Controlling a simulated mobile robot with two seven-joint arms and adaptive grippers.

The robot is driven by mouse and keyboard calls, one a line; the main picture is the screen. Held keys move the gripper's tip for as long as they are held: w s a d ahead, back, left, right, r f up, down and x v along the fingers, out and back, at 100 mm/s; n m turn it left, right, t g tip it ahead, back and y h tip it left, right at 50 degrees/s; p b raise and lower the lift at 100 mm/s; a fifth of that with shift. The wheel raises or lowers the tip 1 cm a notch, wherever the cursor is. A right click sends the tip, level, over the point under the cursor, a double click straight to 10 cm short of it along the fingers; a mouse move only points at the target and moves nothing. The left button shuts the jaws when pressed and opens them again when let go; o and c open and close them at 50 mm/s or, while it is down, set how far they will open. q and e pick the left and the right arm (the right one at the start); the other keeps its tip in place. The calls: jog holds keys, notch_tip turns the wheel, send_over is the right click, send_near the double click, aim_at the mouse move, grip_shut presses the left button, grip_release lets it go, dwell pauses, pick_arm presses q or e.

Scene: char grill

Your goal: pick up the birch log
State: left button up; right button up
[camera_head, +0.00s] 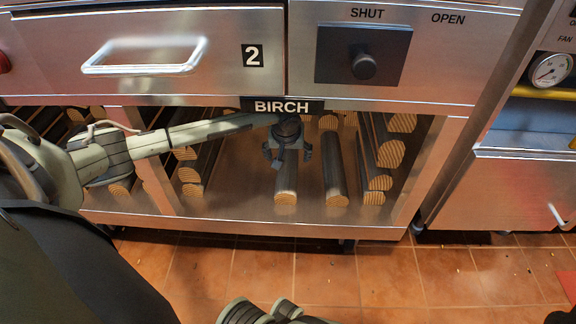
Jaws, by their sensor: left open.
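Several birch logs lie end-on in the open shelf under the black BIRCH label (282,106). One birch log (286,186) lies on the shelf floor in the middle, with its pale cut end towards me. My left gripper (288,156) reaches into this bay from the left and points down, just over the back part of that log. It is open, with a finger to each side, and holds nothing. Whether the fingers touch the log cannot be told. Another log (334,184) lies just to the right. My right gripper does not show clearly.
More logs are stacked at the bay's right side (386,153) and left side (190,173). A metal divider (154,175) stands left of the bay. A drawer with handle (145,57) and a panel with a black knob (363,65) overhang it. The shelf's front lip (260,225) runs below.

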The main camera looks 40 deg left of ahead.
aim_at(288, 160)
pick_arm(q)
jog(key=b+x, duration=0.1)
jog(key=x, duration=0.3)
jog(key=shift+s+d+f, duration=0.1)
jog(key=shift+s+f, duration=0.05)
jog(key=shift+f, duration=0.1)
jog(key=c, duration=1.6)
jog(key=shift+r, duration=0.15)
jog(key=shift+c, duration=0.5)
